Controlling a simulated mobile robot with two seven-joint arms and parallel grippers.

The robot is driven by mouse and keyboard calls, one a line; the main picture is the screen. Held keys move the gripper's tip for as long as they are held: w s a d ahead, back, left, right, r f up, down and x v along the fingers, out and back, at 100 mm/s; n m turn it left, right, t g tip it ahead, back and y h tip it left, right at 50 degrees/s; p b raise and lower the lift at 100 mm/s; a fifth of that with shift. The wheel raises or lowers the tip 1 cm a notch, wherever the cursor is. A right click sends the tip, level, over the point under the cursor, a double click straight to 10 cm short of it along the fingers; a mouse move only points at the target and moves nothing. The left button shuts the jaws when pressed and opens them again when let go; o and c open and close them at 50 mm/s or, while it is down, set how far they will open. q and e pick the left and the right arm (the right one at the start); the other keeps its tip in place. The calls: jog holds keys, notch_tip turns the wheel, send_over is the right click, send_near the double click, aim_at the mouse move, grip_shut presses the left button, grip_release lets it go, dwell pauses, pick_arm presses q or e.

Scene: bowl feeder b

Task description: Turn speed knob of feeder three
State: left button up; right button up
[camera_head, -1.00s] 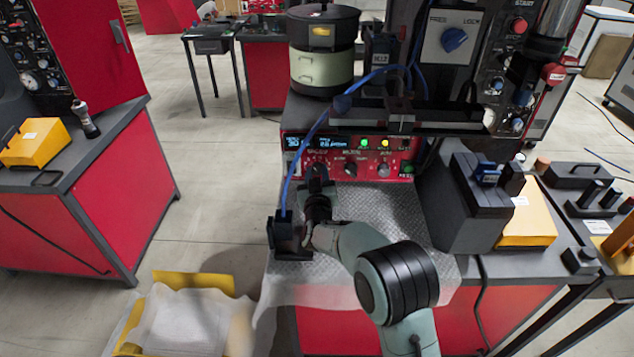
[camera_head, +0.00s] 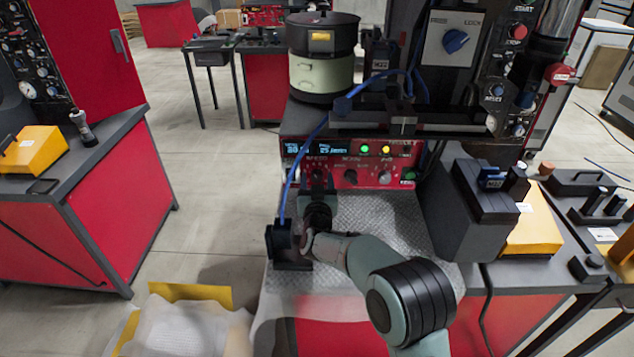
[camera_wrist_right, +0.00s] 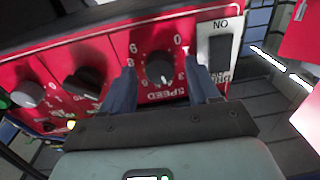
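The feeder's red control panel (camera_head: 295,172) faces me under the black and pale green bowl (camera_head: 322,72). In the right wrist view the black speed knob (camera_wrist_right: 160,68) sits on a dial, with its label upside down. My right gripper (camera_wrist_right: 163,85) is open, one finger on each side of the knob; I see gaps and cannot tell any contact. In the head view my right gripper (camera_head: 318,187) is close in front of the panel's left knob, which it partly hides. The panel's feeder number is not readable. My left gripper is not in view.
Other knobs (camera_wrist_right: 83,84) and a black switch (camera_wrist_right: 220,55) flank the speed knob. A blue cable (camera_head: 292,180) runs down past the panel's left side. A dark grey box (camera_head: 470,215) stands right of the textured metal worktop (camera_head: 395,215).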

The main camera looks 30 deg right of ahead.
jog(key=v, duration=1.3)
jog(key=shift+s+b, duration=0.2)
jog(key=shift+b, duration=0.1)
